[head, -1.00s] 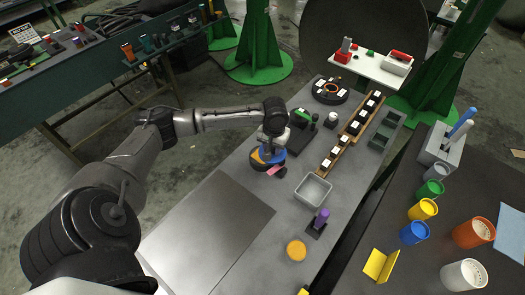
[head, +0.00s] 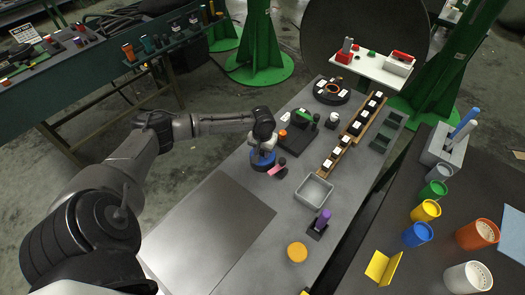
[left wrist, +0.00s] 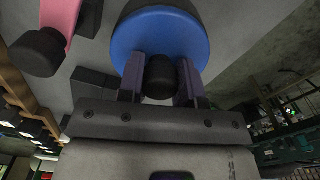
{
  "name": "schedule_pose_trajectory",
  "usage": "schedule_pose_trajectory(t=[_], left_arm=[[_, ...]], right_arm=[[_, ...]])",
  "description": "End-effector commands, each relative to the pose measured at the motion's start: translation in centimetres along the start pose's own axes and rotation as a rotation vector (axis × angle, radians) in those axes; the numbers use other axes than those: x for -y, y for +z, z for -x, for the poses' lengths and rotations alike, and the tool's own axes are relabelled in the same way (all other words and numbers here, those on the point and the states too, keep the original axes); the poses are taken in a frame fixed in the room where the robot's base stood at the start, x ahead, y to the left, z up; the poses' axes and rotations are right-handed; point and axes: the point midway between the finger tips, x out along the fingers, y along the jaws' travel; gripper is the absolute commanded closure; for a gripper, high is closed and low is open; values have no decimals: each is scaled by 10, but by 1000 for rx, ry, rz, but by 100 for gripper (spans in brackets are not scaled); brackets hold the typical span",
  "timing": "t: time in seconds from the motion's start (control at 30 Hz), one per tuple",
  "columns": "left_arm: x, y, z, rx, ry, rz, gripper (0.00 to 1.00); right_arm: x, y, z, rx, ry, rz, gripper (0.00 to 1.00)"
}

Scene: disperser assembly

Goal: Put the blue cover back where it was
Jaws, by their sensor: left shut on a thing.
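The blue cover (head: 262,161) is a round blue disc with a black knob (left wrist: 160,76). My left gripper (head: 263,148) is shut on this knob. In the left wrist view, the two fingers (left wrist: 160,88) stand on either side of the knob and the blue disc (left wrist: 160,30) lies beyond them. In the head view the cover is low over the grey table, where a dark round container with orange inside showed before. The container is now hidden, and I cannot tell whether the cover touches it. My right gripper is not in view.
A pink piece with dark ends (head: 278,172) lies close at the right of the cover. Nearby stand a grey open bin (head: 314,191), a purple piece on a dark base (head: 319,223) and a dark device (head: 297,140). The front left metal plate (head: 215,230) is bare.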

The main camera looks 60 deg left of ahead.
Motion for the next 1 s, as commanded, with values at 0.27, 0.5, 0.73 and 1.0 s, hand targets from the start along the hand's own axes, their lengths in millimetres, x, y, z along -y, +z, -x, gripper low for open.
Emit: schedule_pose_trajectory(t=[0.27, 0.5, 0.73, 1.0], left_arm=[[0, -1, 1, -2, 1, 0, 100], [0, 0, -2, -1, 0, 0, 53], [0, 0, -2, -1, 0, 0, 42], [0, -1, 9, -2, 0, 0, 42]], right_arm=[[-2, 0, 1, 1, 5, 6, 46], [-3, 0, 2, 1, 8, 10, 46], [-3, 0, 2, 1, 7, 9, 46], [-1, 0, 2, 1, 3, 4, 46]])
